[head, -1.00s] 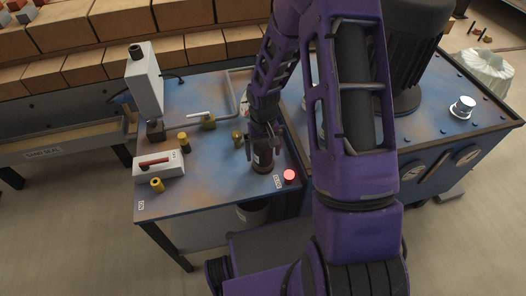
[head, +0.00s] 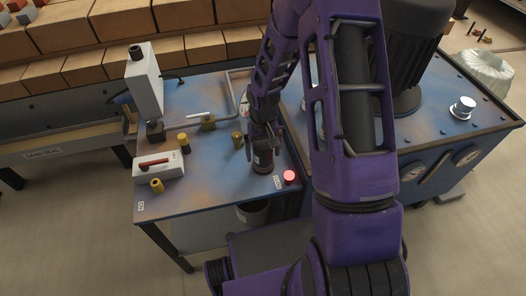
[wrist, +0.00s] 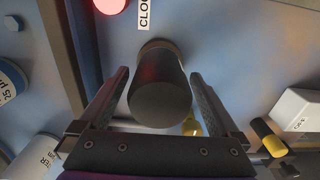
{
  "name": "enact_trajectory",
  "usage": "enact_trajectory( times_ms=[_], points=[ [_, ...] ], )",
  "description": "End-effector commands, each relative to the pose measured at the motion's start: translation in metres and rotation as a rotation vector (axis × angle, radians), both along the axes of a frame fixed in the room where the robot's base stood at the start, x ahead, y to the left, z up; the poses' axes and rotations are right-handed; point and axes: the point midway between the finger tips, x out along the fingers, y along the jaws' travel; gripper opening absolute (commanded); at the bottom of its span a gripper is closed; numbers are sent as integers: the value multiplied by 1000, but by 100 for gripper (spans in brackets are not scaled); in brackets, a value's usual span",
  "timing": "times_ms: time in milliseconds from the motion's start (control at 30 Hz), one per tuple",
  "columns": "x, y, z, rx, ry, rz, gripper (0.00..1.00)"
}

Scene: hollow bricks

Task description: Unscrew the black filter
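The black filter (wrist: 158,98) is a dark cylinder seen end-on in the middle of the wrist view. A tan ring shows at its far end, against the blue surface. In the head view the filter (head: 263,160) stands upright near the bench's front right corner, partly covered by my gripper. My gripper (wrist: 159,74) is open, with one finger on each side of the filter. A small gap shows between each finger and the filter. In the head view my gripper (head: 263,141) is at the filter's upper part, pointing down.
A glowing red light (head: 289,176) is right of the filter. Brass fittings (head: 237,140) and a bent grey pipe (head: 233,96) lie behind and left. A white box with a red handle (head: 158,164) sits further left. A dark bucket (head: 252,212) is under the bench.

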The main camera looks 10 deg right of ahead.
Motion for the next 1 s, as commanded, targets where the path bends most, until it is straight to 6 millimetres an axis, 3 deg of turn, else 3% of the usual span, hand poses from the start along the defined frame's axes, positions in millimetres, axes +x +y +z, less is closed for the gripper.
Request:
enact_trajectory(
  times_ms=[467,1000],
  points=[
    [0,0,-2,-1,0,-28,98],
    [0,0,-2,-1,-1,-451,98]
  ],
)
